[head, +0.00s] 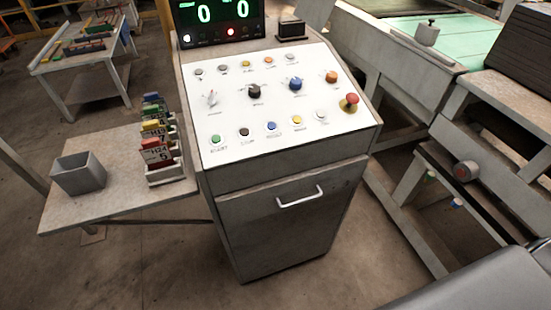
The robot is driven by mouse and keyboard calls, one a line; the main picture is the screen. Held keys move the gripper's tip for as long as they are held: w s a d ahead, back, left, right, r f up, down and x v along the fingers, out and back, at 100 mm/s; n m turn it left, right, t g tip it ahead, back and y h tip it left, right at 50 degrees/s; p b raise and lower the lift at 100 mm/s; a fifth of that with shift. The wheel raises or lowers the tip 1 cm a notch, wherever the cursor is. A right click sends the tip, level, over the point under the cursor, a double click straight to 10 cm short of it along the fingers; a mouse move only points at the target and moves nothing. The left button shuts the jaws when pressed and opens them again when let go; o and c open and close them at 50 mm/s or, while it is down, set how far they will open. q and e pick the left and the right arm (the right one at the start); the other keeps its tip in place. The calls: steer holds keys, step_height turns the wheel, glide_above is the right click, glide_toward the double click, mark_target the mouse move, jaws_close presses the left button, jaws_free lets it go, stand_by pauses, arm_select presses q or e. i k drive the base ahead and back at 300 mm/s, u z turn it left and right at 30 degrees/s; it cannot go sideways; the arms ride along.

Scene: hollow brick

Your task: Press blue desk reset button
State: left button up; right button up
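The blue reset button (271,126) is in the front row of the white sloped panel (225,101) on the grey control desk (230,180). It sits between a dark button (244,132) on its left and a yellow button (297,120) on its right. Its small label below is hard to read. A larger blue knob (295,84) is further back on the panel. Neither of my grippers is in view, and nothing covers the button.
A red mushroom knob (350,101) stands up at the panel's right side. A side shelf (110,200) on the left holds a grey bin (78,174) and a rack of coloured cards (157,152). A metal-framed machine (400,60) stands close on the right.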

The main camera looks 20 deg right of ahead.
mark_target(271, 126)
steer(key=z, duration=1.9)
steer(key=k, duration=1.45)
steer(key=u, duration=1)
